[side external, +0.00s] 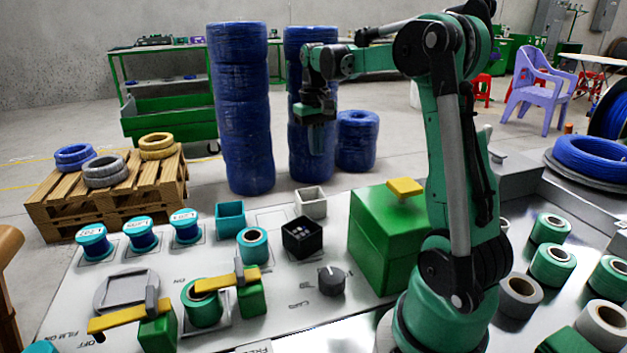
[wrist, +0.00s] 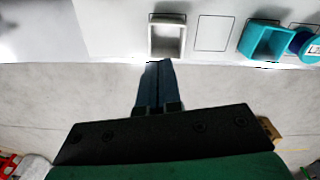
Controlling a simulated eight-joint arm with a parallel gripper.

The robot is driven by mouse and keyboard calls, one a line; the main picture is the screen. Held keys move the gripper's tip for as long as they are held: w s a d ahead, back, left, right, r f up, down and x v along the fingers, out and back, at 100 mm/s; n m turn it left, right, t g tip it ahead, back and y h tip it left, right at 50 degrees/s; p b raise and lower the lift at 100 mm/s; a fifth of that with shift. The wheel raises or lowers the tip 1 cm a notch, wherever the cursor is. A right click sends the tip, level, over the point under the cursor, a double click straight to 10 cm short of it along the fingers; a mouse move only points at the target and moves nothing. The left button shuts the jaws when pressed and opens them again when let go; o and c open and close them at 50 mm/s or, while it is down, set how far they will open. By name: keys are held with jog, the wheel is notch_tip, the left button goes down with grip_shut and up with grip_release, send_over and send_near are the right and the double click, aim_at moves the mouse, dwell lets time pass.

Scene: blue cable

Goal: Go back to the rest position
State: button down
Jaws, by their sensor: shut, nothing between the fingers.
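My gripper (side external: 317,142) hangs from my green arm and points down, high above the floor past the far edge of the workbench. In the side external view it overlaps the stack of blue cable coils behind it. In the wrist view my gripper (wrist: 154,64) shows its two dark blue fingers pressed together, with nothing between them. The fingertips appear near the bench edge, just below a grey open box (wrist: 167,36) in that picture. No cable is held.
The white workbench (side external: 275,315) carries a grey box (side external: 311,203), a teal box (side external: 230,216), a black box (side external: 302,238), a green block with a yellow lever (side external: 405,187) and several spools. A pallet (side external: 110,195) with coils stands left. Tall blue coil stacks (side external: 240,110) stand behind.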

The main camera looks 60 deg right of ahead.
jog(key=s+a+f+n+t, duration=0.1)
jog(key=a+n+t, duration=0.2)
jog(key=a, duration=0.9)
jog(key=s+a+f+n+t, duration=0.1)
jog(key=a+n+t, duration=0.2)
jog(key=a, duration=0.9)
jog(key=shift+s+n+t, duration=0.35)
jog(key=shift+n+t, duration=0.05)
jog(key=shift+t, duration=0.3)
